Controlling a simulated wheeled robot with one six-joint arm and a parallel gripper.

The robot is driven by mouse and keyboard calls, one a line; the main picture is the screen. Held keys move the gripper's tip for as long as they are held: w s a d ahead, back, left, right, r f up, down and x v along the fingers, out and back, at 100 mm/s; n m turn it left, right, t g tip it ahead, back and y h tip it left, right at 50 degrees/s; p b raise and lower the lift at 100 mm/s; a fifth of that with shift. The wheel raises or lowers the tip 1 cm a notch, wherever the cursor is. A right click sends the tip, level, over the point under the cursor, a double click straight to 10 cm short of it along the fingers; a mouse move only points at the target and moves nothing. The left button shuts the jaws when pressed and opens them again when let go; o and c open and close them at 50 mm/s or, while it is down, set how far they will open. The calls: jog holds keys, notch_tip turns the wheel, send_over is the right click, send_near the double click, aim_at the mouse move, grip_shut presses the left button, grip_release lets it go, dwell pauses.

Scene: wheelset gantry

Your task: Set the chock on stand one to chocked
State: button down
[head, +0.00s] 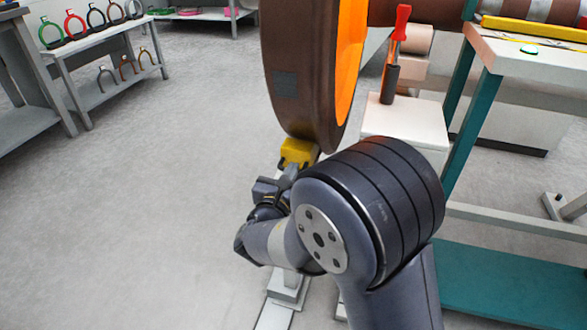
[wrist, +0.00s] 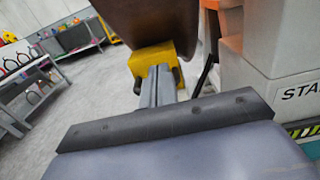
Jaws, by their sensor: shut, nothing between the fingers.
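The yellow chock (head: 299,151) sits low against the rim of a large brown wheel (head: 300,70) with an orange face. In the wrist view the chock (wrist: 148,57) is right ahead of my fingertips, under the wheel (wrist: 150,20). My gripper (head: 287,174) is shut and empty, its fingers side by side. In the wrist view my gripper (wrist: 160,70) overlaps the front of the chock; I cannot tell whether it touches. My own arm hides the lower part of the chock's surroundings in the head view.
A pale block with the letters "STA" (wrist: 295,92) stands close on the right in the wrist view. A red-handled tool (head: 397,40) stands upright on a pale pedestal (head: 405,120). A teal-legged bench (head: 480,90) is at right. Open floor (head: 160,190) lies left.

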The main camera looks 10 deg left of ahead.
jog(key=s+p, duration=0.1)
jog(key=s, duration=0.7)
jog(key=shift+s+a+p, duration=0.35)
jog(key=shift+a+p, duration=0.05)
jog(key=shift+a, duration=0.05)
